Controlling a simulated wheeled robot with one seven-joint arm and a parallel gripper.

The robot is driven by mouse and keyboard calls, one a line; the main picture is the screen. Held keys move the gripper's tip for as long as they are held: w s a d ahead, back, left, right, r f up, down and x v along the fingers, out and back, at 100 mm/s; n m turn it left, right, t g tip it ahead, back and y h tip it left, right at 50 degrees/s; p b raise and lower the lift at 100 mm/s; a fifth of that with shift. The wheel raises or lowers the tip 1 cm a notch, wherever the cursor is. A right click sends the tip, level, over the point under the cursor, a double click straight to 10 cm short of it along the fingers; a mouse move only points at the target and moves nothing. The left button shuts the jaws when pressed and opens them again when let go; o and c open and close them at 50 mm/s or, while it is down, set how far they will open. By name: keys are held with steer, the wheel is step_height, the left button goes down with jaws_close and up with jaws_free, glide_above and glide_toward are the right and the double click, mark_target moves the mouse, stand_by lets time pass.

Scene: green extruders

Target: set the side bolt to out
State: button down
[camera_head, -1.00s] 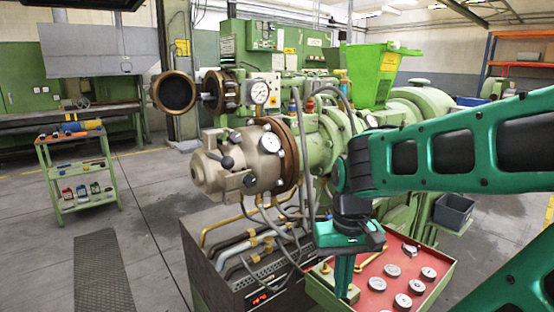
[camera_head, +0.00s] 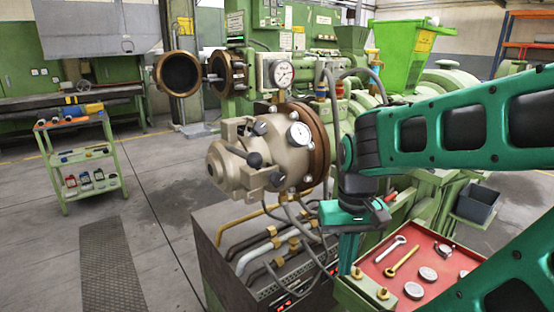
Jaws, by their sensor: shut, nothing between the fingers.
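The beige extruder head (camera_head: 228,170) sits at the middle of the view, clamped to a brown flange (camera_head: 318,145). A black ball-ended handle (camera_head: 254,160) and several small bolts or knobs show on it. I cannot tell for sure which of these is the side bolt, or its position. My gripper (camera_head: 347,262) points down to the right of the head and below it, apart from it. It is shut and empty, over the left edge of the red tray; its fingertips are hard to make out against the tray.
The red tray (camera_head: 437,262) holds a wrench, a brass tool and several round metal parts. Pipes and hoses run below the head over a dark grey cabinet (camera_head: 215,245). A green trolley (camera_head: 118,165) stands at left.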

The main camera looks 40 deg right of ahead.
steer(key=shift+a, duration=0.1)
steer(key=w+r+n+t+y, duration=0.2)
steer(key=w+r+n+t, duration=0.1)
steer(key=w+r, duration=1.4)
steer(key=w+d+r+n, duration=0.4)
steer(key=w+d+r, duration=0.25)
steer(key=r, duration=0.35)
steer(key=x, duration=1.2)
steer(key=shift+a+f, duration=0.1)
steer(key=shift+a, duration=0.3)
steer(key=shift+a+f+t, duration=0.3)
steer(key=shift+f, duration=0.4)
steer(key=shift+s+d, duration=0.15)
